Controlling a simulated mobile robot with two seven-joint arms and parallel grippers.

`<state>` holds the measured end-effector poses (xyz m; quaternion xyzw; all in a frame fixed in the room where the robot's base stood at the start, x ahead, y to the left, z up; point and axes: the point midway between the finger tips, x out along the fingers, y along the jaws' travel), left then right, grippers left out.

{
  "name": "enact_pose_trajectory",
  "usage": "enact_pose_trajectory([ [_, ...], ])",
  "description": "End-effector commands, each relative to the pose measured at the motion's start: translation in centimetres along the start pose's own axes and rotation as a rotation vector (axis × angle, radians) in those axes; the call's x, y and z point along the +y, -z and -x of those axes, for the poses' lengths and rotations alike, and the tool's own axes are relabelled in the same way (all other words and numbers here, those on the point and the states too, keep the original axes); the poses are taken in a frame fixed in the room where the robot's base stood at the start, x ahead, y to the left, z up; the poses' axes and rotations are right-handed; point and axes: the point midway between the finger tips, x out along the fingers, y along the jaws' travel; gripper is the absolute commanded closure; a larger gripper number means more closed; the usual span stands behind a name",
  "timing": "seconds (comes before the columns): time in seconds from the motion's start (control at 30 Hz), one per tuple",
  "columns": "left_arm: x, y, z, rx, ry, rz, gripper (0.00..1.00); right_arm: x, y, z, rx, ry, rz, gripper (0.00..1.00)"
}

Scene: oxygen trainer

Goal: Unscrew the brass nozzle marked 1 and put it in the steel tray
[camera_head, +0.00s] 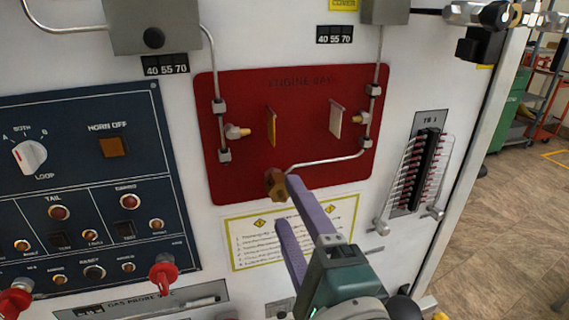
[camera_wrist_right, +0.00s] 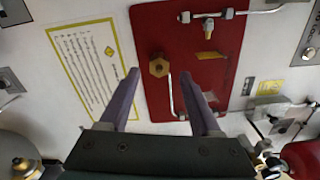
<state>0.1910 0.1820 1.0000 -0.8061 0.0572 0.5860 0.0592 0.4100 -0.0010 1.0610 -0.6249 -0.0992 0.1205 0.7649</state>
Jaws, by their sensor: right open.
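A brown-gold brass nozzle (camera_head: 275,184) sticks out of the lower edge of the red panel (camera_head: 240,95). In the right wrist view the brass nozzle (camera_wrist_right: 158,67) has a hexagonal face. I cannot read a number on it. My right gripper (camera_head: 286,202) has two purple fingers, open and empty. In the right wrist view the right gripper (camera_wrist_right: 159,75) has its fingertips on either side of the nozzle's line of sight; I cannot tell whether they touch it. I do not see the steel tray or my left gripper.
Two smaller brass fittings (camera_head: 237,131) (camera_head: 359,118) sit on pipes on the red panel, beside two upright plates. A yellow-bordered notice (camera_head: 240,240) is below. A dark control panel (camera_head: 80,170) stands left, a terminal strip (camera_head: 428,160) right. Open floor (camera_head: 510,230) lies far right.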

Motion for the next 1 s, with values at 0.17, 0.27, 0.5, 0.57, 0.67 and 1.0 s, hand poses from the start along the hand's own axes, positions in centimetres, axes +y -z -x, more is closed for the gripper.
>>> enact_pose_trajectory([
  [0.17,0.0,-0.1,-0.4,0.000,0.000,-0.001,0.61,0.1,0.0,0.0,-0.001,-0.002,-0.105,0.36],
  [0.27,0.0,-0.1,-0.4,-0.001,0.001,-0.002,0.61,0.1,0.0,0.0,-0.001,-0.002,-0.103,0.36],
  [0.5,-0.2,-0.6,-1.7,-0.001,0.006,-0.008,0.61,0.4,0.1,0.0,0.000,0.000,-0.362,0.36],
  [0.57,-0.2,-0.6,-1.7,-0.002,0.007,-0.009,0.61,0.2,0.0,0.0,0.000,0.000,-0.401,0.36],
  [0.67,-0.2,-0.6,-1.6,-0.002,0.008,-0.010,0.61,0.1,0.0,0.0,0.000,-0.001,-0.405,0.36],
  [1.0,-0.2,-1.0,-2.8,-0.002,0.007,-0.009,0.61,0.3,0.0,0.0,0.000,-0.001,-0.689,0.36],
])
